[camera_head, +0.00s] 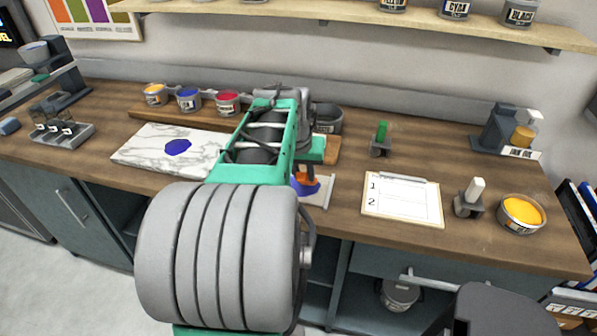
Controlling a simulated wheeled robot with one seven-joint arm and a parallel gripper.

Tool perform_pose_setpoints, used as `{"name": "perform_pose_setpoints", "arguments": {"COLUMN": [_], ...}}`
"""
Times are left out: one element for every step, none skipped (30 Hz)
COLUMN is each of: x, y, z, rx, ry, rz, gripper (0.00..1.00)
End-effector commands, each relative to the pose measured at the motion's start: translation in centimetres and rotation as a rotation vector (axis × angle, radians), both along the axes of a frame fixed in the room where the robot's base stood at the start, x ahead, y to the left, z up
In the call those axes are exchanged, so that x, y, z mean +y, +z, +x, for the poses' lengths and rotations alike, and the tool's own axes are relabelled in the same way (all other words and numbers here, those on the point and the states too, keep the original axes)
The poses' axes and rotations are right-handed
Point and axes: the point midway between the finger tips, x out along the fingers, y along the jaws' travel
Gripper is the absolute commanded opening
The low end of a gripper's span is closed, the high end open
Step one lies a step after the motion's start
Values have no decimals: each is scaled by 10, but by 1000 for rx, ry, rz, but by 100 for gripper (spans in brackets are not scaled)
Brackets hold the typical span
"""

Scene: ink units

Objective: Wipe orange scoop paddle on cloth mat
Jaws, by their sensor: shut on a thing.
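The orange scoop paddle (301,181) is at the front of the bench, just right of my arm's green links. My gripper (306,173) is shut on it from above. Dark blue shows around the paddle's lower part; I cannot tell whether all of it is on the paddle or partly on the cloth. The pale cloth mat (325,194) lies under the paddle near the bench's front edge, partly hidden by my arm. I cannot tell whether the paddle touches the mat.
A marble slab (140,154) with a blue ink blob (177,147) lies to the left. Open ink tins (188,101) stand behind it. A clipboard (402,199), a white-handled tool in a holder (469,199) and a yellow ink tin (521,216) are to the right.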

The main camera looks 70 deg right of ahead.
Motion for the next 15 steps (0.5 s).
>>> {"name": "perform_pose_setpoints", "arguments": {"x": [0, -1, -1, -1, -1, -1, -1, -1, -1, -1, -1, -2, -2, -2, -2], "y": [-1, -2, -2, -2, -1, 0, 2, 4, 9, 13, 18, 24, 29, 33, 39], "z": [-5, -7, -10, -11, -12, -13, -12, -12, -12, -12, -12, -12, -12, -12, -12], "rx": [0, 0, 1, 1, 1, 0, 1, 0, 0, 0, 0, 0, 0, 0, 0], "ry": [-4, -4, -3, -2, -1, -1, 0, 0, 0, 0, 0, 0, 0, 0, 0], "rz": [2, 2, 3, 3, 3, 3, 3, 2, 2, 2, 2, 1, 0, 0, 0], "gripper": [0, 0, 0, 0, 0, 0, 0, 0, 0, 0, 0, 0, 0, 0, 0]}}
